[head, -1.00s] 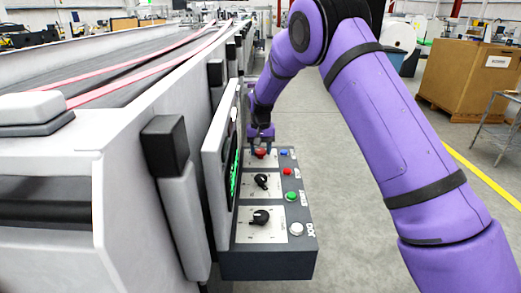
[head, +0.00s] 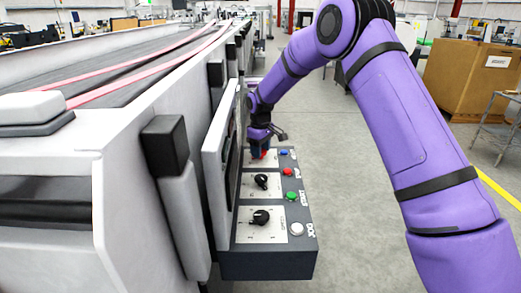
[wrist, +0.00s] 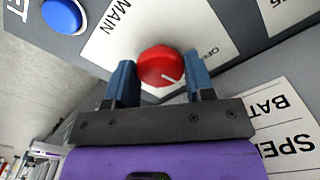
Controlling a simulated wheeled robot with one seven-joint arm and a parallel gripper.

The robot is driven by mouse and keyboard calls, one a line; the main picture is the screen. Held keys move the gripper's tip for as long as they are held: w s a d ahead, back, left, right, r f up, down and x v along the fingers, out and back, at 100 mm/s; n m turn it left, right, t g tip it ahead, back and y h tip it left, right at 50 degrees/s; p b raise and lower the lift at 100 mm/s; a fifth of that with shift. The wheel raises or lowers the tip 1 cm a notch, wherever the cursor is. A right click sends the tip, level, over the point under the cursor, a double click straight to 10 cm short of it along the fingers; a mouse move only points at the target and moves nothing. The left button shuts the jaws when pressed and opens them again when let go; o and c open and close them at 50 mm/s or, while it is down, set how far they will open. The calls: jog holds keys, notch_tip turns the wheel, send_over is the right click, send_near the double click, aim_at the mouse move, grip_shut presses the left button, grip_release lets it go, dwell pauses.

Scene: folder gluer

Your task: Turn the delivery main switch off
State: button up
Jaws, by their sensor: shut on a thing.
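The main switch is a red rotary knob (wrist: 160,64) on a white plate (wrist: 150,25) lettered MAIN and OFF, seen in the wrist view. A white line on the knob points toward the lower right of that view, on the OFF side. My gripper (wrist: 161,78) has one blue finger on each side of the knob and is shut on it. In the head view, my gripper (head: 263,149) is at the far end of the control panel (head: 268,265). The knob is mostly hidden there. The upright display (head: 229,165) beside the panel is dark.
The panel also carries two black rotary knobs (head: 260,217), a blue button (head: 284,152), a red button (head: 288,171), a green button (head: 291,196) and a white button (head: 296,229). The grey machine (head: 110,170) stands close on the left. Open floor (head: 335,200) lies to the right.

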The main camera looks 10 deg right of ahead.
jog(key=n, duration=0.7)
dwell(0.7)
jog(key=o, duration=0.9)
notch_tip(320, 180, up, 11)
jog(key=shift+f, duration=0.1)
